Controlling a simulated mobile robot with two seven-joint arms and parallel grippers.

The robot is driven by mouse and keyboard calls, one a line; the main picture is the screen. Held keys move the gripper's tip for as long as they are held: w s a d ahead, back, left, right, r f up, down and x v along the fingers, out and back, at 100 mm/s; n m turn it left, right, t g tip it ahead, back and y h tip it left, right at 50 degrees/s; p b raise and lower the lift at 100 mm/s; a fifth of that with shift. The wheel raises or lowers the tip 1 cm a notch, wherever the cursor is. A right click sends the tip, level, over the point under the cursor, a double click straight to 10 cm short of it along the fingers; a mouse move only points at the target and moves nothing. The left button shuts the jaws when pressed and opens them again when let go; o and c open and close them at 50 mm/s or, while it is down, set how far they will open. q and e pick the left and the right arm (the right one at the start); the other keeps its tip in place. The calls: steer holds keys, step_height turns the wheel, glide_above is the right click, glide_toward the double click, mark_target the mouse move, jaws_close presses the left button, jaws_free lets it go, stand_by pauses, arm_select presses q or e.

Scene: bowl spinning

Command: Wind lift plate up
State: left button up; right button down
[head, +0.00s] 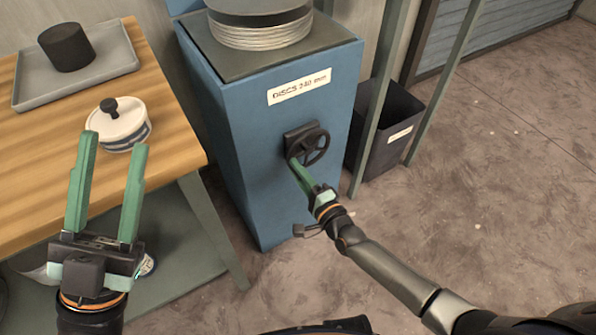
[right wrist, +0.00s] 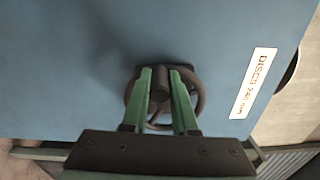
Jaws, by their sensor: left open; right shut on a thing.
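A blue cabinet (head: 245,140) labelled "DISCS 240 mm" stands in the middle of the head view. A stack of discs (head: 262,36) lies in its top, with a dark plate (head: 258,5) above it. A dark handwheel (head: 318,148) is mounted on the cabinet's front; it also shows in the right wrist view (right wrist: 199,105). My right gripper (head: 294,162) is at the wheel, its green fingers shut on the dark knob (right wrist: 160,88) in the right wrist view. My left gripper (head: 115,140) is open and empty, raised in front of the wooden table.
A dark bin (head: 390,135) stands right of the cabinet behind a post (head: 385,85). The floor (head: 500,180) at right is clear.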

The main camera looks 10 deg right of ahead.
steer(key=shift+r, duration=0.1)
steer(key=c, duration=0.7)
jaws_free()
steer(key=shift+s, duration=0.1)
